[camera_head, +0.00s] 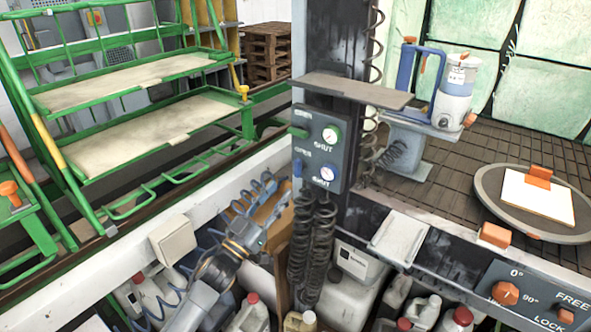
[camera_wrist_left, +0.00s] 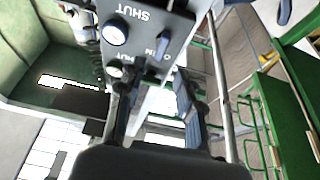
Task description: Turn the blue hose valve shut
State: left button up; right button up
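The dark valve panel (camera_head: 318,152) is fixed to the dark post, with OPEN and SHUT labels beside two gauges. The blue valve handle (camera_head: 297,168) is at the panel's lower left edge and looks upright. A green handle (camera_head: 298,132) sits above it, pointing left. My left gripper (camera_head: 262,190) is below and left of the blue handle, apart from it. In the left wrist view the panel (camera_wrist_left: 135,20) appears upside down beyond the open fingers (camera_wrist_left: 160,95). A small blue part there (camera_wrist_left: 163,46) looks like the blue handle. I see nothing held. My right gripper is out of view.
Dark coiled hoses (camera_head: 314,250) hang under the panel, close to my left gripper. A grey shelf (camera_head: 352,89) juts out above it. A white box (camera_head: 172,239) is on the ledge at left. Jugs (camera_head: 250,315) stand below. Green railings (camera_head: 130,200) fill the left side.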

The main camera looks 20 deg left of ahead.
aim_at(296, 169)
pick_arm(q)
jog(key=x, duration=0.8)
jog(key=shift+w+p, duration=0.1)
jog(key=shift+p, duration=0.25)
grip_shut()
